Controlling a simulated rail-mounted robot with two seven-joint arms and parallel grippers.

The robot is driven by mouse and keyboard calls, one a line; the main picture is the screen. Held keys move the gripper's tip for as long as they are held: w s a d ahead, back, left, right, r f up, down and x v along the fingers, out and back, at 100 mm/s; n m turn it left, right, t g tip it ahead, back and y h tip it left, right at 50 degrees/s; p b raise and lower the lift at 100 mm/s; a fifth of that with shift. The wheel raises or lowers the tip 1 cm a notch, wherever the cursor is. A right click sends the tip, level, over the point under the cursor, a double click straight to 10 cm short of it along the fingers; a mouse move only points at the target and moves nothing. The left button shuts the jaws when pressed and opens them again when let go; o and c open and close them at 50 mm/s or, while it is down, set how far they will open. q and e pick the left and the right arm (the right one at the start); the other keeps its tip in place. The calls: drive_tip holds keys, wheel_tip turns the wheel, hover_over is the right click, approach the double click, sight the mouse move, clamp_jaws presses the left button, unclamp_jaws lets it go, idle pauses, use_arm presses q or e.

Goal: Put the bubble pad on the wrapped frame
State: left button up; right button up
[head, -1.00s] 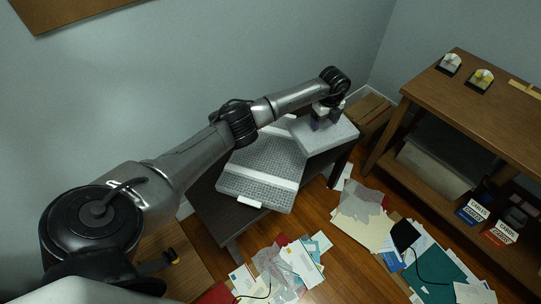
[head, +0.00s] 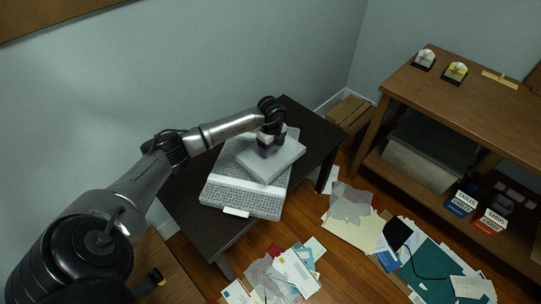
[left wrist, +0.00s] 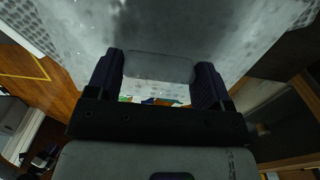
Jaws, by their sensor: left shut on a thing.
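The wrapped frame (head: 247,203) is a large flat grey-white bubble-wrapped panel with a pale band across it, lying on the dark table. The bubble pad (head: 284,165) is a smaller pale square slab over the frame's far right part, turned relative to it. I cannot tell whether the pad touches the frame or is just above it. My left gripper (head: 267,146) comes down on the pad from above and is shut on it. In the left wrist view, a pale block sits between the two fingers (left wrist: 158,82), with the pad's surface (left wrist: 205,25) filling the top. My right gripper is not in view.
The dark table (head: 312,127) is bare at its far right end. A brown shelf unit (head: 480,95) stands at the right. Papers and plastic wrap (head: 350,203) lie on the wood floor. Cardboard boxes (head: 351,112) sit near the corner.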

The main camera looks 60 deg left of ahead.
sight(271, 154)
use_arm(q)
drive_tip(key=shift+s+f, duration=0.2)
drive_tip(key=shift+f, duration=0.05)
wheel_tip(271, 154, down, 4)
drive_tip(key=shift+r+b, duration=0.1)
drive_tip(key=shift+b, duration=1.15)
drive_tip(key=o, duration=0.9)
